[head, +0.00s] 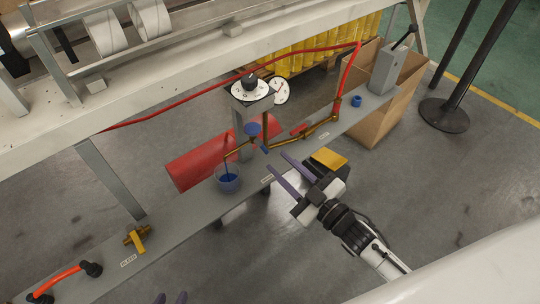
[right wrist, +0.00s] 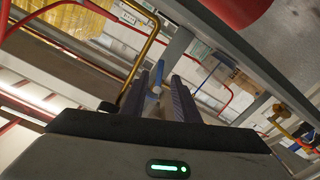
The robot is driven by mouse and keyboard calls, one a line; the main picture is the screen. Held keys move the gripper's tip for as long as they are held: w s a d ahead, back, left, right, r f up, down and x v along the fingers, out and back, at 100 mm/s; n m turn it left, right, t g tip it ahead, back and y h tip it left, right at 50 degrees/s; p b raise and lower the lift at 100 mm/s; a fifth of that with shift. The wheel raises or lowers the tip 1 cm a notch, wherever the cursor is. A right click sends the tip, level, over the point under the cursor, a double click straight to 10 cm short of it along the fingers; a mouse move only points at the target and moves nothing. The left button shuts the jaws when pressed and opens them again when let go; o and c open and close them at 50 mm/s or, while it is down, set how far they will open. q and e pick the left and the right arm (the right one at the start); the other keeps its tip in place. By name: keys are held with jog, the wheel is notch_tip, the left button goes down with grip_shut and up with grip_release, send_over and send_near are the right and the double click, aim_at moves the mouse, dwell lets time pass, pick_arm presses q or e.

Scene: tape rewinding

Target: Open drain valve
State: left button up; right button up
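A small blue handle (head: 265,149), likely the drain valve's, sits at the brass pipe below the dial unit (head: 252,92), near the clear cup (head: 228,180) with blue liquid. A blue bowl-like piece (head: 252,130) is just above it. My right gripper (head: 276,162) is open, its purple fingers pointing at the handle from the right. In the right wrist view, the blue handle (right wrist: 158,76) shows between the parted fingers; I cannot tell whether they touch it.
The grey beam (head: 185,215) carries a brass valve (head: 136,237) at left and a grey lever box (head: 384,70) at right. A red cylinder (head: 200,158) lies behind it. A red hose (head: 230,84) runs overhead. A yellow block (head: 329,158) is beside my right gripper.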

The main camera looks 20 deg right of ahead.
aim_at(265, 151)
jog(key=x, duration=0.5)
jog(key=shift+w+b, duration=0.15)
jog(key=shift+b, duration=0.15)
jog(key=shift+a, duration=0.1)
grip_shut()
